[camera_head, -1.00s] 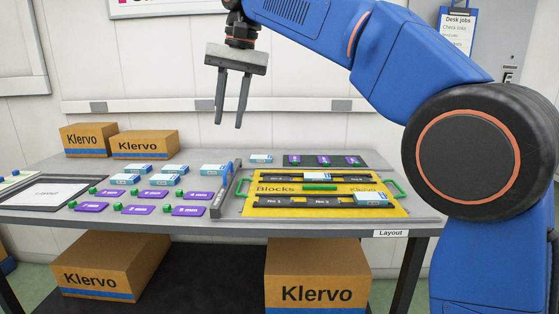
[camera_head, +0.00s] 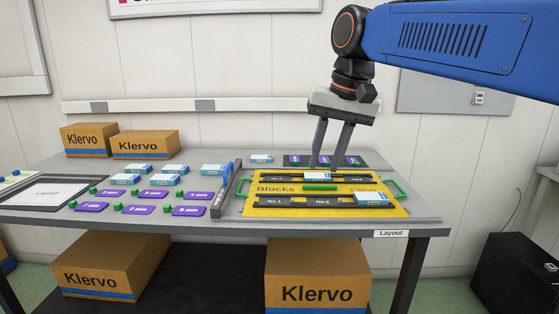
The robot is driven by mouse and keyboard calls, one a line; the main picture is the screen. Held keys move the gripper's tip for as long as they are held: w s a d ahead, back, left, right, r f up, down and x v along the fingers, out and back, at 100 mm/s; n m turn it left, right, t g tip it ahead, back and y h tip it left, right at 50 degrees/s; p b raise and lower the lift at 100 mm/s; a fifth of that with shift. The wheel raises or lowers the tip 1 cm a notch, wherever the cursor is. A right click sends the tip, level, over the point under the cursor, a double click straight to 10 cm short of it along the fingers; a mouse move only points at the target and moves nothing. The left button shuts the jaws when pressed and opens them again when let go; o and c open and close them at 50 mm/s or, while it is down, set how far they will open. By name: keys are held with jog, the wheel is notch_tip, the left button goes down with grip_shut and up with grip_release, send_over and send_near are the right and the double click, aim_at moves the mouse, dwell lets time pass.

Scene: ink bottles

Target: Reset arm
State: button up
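My gripper (camera_head: 325,164) hangs from my blue arm over the back right of the table (camera_head: 330,229). Its two grey fingers point down, apart, with nothing between them. The fingertips overlap the dark strip with purple labels (camera_head: 293,160) in the picture; I cannot tell how high above it they are. The yellow Blocks tray (camera_head: 275,212) lies in front, with a white and blue box (camera_head: 372,198) in its front row at the right.
Several white and blue boxes (camera_head: 214,170) stand by purple labels (camera_head: 192,211) left of a grey-blue divider (camera_head: 224,190). Cardboard boxes stand at the back left (camera_head: 146,145) and below the table (camera_head: 317,272). A black case (camera_head: 517,276) stands on the floor at right.

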jog(key=s+d+f+t, duration=0.1)
jog(key=s+d+f, duration=0.5)
jog(key=f, duration=0.3)
jog(key=s+d+f+h, duration=0.1)
jog(key=s+d+f, duration=0.5)
jog(key=f, duration=0.3)
jog(key=s+d+f+t+h, duration=0.1)
jog(key=s+d+f, duration=0.6)
jog(key=s+f, duration=0.1)
jog(key=shift+s+f+t, duration=0.3)
jog(key=shift+f, duration=0.3)
